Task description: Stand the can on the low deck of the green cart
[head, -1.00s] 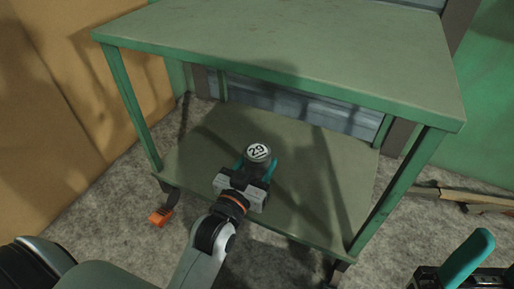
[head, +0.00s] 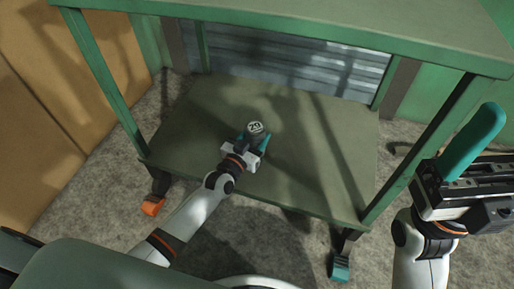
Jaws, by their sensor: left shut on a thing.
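The green cart has a high top (head: 300,25) and a low deck (head: 330,130). A small dark can (head: 256,129) with a pale round lid marked 29 is over the middle of the low deck, under the top. It looks upright. My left gripper (head: 254,139) is shut on the can, its teal fingers at the can's sides. I cannot tell whether the can's base touches the deck. My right gripper (head: 468,150) is at the right, away from the can. One teal finger shows clearly, and its opening cannot be judged.
The cart's front legs (head: 412,165) and top edge frame the space around my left arm. An orange caster pedal (head: 152,206) and a teal one (head: 340,267) are at the cart's feet. A tan panel (head: 60,110) stands at the left. The deck around the can is bare.

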